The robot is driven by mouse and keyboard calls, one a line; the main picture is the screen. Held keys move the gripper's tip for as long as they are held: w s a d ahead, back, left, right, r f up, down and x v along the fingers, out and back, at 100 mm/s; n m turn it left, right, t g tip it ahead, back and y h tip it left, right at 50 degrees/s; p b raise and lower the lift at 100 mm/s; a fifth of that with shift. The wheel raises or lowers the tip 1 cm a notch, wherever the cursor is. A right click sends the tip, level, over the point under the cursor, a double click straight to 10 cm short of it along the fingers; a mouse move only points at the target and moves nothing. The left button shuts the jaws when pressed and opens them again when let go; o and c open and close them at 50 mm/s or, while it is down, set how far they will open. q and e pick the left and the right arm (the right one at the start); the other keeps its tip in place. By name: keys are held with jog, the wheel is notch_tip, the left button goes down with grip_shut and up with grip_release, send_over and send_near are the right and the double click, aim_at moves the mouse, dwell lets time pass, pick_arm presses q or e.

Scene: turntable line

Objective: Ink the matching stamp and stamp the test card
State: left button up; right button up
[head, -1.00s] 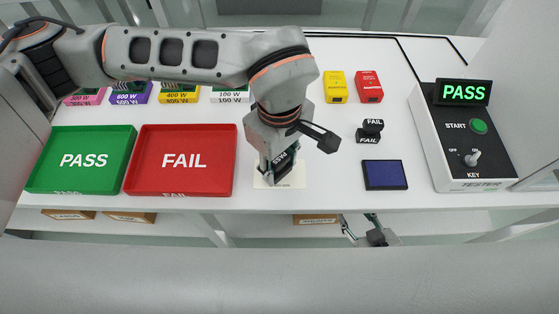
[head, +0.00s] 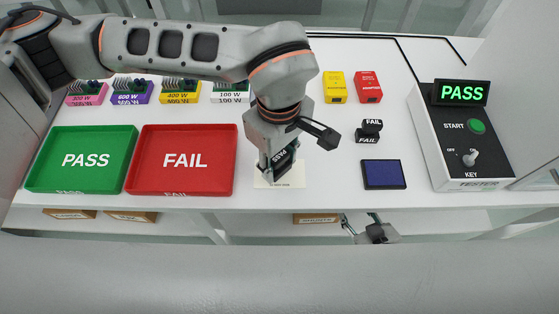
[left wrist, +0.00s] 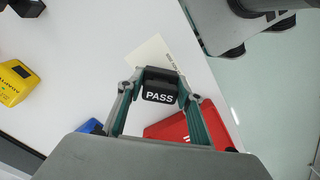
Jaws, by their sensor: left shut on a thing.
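My left gripper (head: 279,167) is shut on the black PASS stamp (left wrist: 159,96), whose white PASS label shows between the fingers in the left wrist view. It holds the stamp over the white test card (head: 295,182), which lies near the table's front edge; the gripper hides part of the card. I cannot tell whether the card bears a mark. The FAIL stamp (head: 369,130) stands to the right, behind the blue ink pad (head: 384,174). The tester display (head: 462,93) reads PASS in green. My right gripper (head: 360,217) shows beyond the front edge, fingers apart and empty.
A green PASS tray (head: 84,187) and a red FAIL tray (head: 181,188) lie left of the card. Several labelled wattage boxes stand behind them. A yellow box (head: 335,87) and a red box (head: 368,87) stand at the back. Table between card and ink pad is clear.

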aim_at(279, 156)
pick_arm(q)
jog(key=shift+r+p, duration=0.3)
jog(key=shift+r, duration=0.6)
jog(key=shift+r+p, duration=0.75)
jog(key=shift+r, duration=1.35)
pick_arm(e)
jog(key=r, duration=0.4)
jog(key=shift+w, duration=0.4)
jog(key=shift+w+r+t, duration=0.1)
jog(key=shift+w+t, duration=0.2)
jog(key=shift+s, duration=0.15)
